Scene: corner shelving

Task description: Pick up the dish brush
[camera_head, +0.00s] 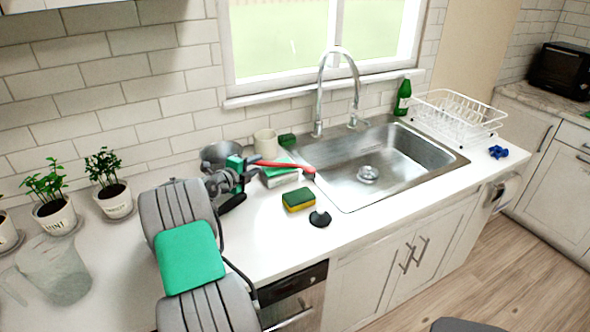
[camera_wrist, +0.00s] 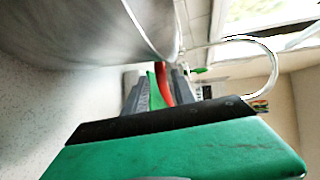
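In the wrist view, the red handle (camera_wrist: 163,85) shows between my two dark fingers (camera_wrist: 158,92), nearer the right one. A strip of green shows between the handle and the left finger, so the fingers look apart. Whether a finger touches the handle is hard to tell.
A metal pot (camera_head: 218,153) stands right behind my gripper and fills the upper left of the wrist view (camera_wrist: 90,30). A cream mug (camera_head: 266,143), a yellow-green sponge (camera_head: 298,200) and a black stopper (camera_head: 320,218) are nearby. The sink (camera_head: 385,165) lies to the right.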

